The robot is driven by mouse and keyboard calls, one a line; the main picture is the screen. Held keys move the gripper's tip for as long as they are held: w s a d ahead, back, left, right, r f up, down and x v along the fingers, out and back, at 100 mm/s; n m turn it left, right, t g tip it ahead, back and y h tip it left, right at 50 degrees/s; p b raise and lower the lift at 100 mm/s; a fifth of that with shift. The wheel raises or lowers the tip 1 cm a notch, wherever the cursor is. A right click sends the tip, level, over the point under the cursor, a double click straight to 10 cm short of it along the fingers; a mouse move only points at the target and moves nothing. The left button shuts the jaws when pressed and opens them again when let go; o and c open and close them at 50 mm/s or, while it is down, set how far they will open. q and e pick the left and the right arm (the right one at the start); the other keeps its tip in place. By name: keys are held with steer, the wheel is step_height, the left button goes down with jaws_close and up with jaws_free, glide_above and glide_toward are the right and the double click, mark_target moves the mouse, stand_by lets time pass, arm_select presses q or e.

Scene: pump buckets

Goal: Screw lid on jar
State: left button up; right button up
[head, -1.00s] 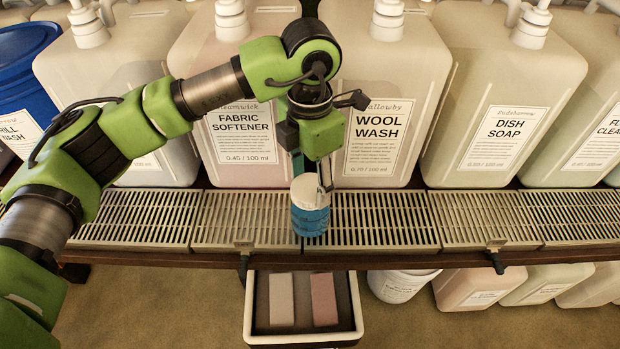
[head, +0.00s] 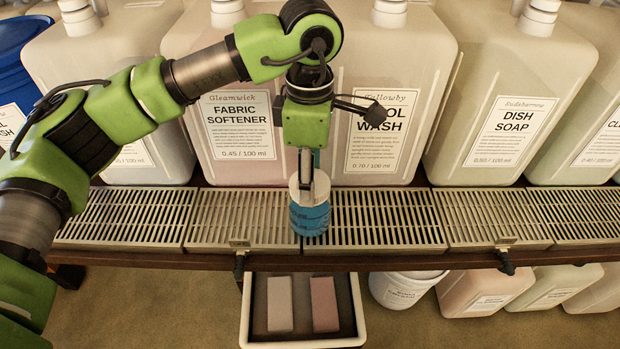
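A small jar with blue contents (head: 311,219) stands upright on the slatted grating, near the joint between two grates. A white lid (head: 320,187) sits on top of the jar's mouth; I cannot tell how tightly it is seated. My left gripper (head: 307,185) points straight down over the jar, with one grey finger against the front of the lid. It looks shut on the lid, though the far finger is mostly hidden. My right gripper is not in view.
Large pump bottles stand close behind, including fabric softener (head: 238,165) and wool wash (head: 385,160). The grating (head: 385,220) is clear on both sides of the jar. Below is an open tray (head: 355,318) with two blocks, beside a white bucket (head: 400,290).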

arm_select(q)
steer(key=m+b, duration=0.1)
steer(key=m, duration=0.3)
steer(key=shift+f, duration=0.15)
steer(key=m, duration=0.2)
steer(key=shift+m, duration=0.3)
steer(key=o, duration=1.2)
steer(key=shift+b, duration=0.3)
